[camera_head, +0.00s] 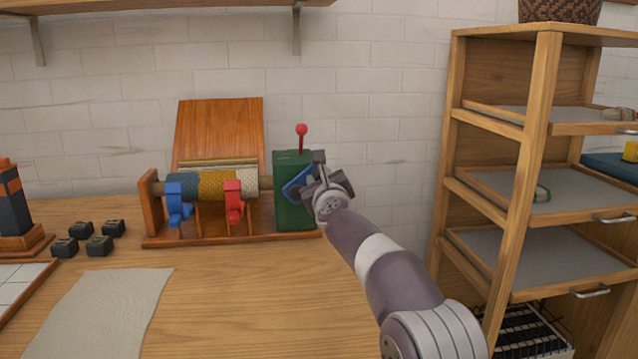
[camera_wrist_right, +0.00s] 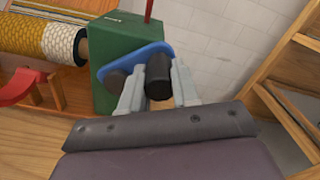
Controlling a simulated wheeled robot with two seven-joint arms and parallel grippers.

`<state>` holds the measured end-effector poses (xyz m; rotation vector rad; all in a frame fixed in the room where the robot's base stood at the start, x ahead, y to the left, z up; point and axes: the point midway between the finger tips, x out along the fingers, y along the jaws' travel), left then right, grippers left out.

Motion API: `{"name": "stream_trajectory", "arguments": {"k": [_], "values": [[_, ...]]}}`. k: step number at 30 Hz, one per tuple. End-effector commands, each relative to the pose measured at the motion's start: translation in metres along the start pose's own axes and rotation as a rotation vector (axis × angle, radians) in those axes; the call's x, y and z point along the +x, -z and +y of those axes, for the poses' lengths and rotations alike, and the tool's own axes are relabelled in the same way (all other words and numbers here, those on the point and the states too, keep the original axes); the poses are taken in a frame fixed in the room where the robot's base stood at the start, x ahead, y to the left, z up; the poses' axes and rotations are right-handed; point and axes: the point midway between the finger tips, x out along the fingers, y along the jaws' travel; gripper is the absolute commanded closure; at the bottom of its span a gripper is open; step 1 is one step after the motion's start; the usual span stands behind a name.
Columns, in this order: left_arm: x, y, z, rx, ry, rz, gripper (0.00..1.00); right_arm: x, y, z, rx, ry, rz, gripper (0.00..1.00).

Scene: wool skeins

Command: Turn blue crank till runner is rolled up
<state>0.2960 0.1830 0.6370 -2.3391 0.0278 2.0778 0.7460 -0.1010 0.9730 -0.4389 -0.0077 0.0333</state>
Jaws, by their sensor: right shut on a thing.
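The blue crank arm (camera_wrist_right: 140,60) lies slanted across the box face. The roller beside the box carries a rolled runner (camera_head: 217,185) with blue, yellow and white bands; it also shows in the right wrist view (camera_wrist_right: 50,40). My left gripper is out of view.
A blue clip (camera_head: 177,203) and a red clip (camera_head: 234,203) stand before the roller. A wooden board (camera_head: 218,128) leans behind it. Several black blocks (camera_head: 98,245) and a grey cloth (camera_head: 100,310) lie at the left. A wooden shelf unit (camera_head: 470,190) stands at the right.

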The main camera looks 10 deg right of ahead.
Motion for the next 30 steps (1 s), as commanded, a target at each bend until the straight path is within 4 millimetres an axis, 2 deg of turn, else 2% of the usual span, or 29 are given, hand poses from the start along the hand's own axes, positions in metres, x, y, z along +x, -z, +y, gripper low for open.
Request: {"name": "stream_trajectory", "arguments": {"k": [13, 14, 15, 16, 25, 30], "values": [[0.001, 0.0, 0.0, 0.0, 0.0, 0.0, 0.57, 0.0, 0.001, 0.0, 0.007, -0.001, 0.0, 1.0], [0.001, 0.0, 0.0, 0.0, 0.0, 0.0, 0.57, 0.0, 0.001, 0.0, 0.007, -0.001, 0.0, 0.63], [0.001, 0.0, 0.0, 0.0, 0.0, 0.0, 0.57, 0.0, 0.001, 0.0, 0.007, -0.001, 0.0, 0.5], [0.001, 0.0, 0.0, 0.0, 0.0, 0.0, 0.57, 0.0, 0.0, 0.0, 0.007, -0.001, 0.0, 0.44], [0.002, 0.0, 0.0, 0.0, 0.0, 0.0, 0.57, -0.001, 0.001, 0.0, 0.007, 0.0, 0.0, 0.44], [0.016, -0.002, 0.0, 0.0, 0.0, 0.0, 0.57, -0.018, 0.004, 0.002, 0.007, 0.0, -0.002, 0.44]]}}
